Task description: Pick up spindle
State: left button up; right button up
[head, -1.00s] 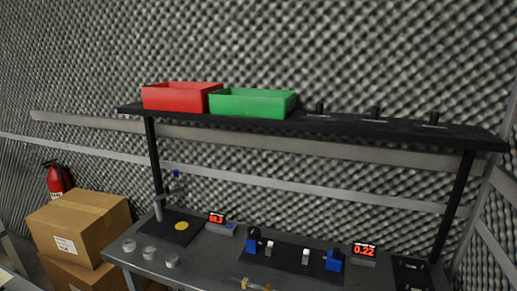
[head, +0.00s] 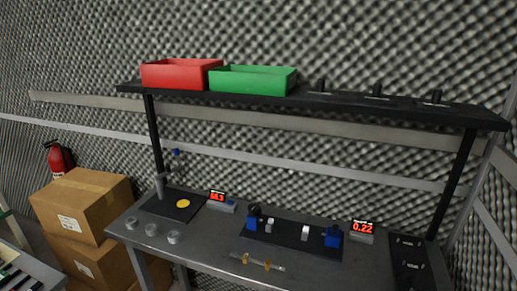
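A thin grey rod with two yellow brass-coloured parts (head: 257,263) lies near the front edge of the workbench (head: 205,247). It looks like the spindle, but it is small in the picture. It lies in front of a black mat with blue blocks and light grey pieces. Nothing is touching it from above. Neither of my grippers shows in the head view.
A black mat with blue blocks (head: 332,237) is behind the rod. Two red displays (head: 362,227) stand on the bench. Several grey cylinders (head: 151,230) are at its left. An overhead shelf (head: 400,102) carries a red bin (head: 180,76) and a green bin (head: 252,81).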

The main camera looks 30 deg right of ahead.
aim_at(246, 257)
jog(key=i+j+z, duration=0.25)
jog(key=i+z, duration=0.25)
jog(key=i+j+z, duration=0.45)
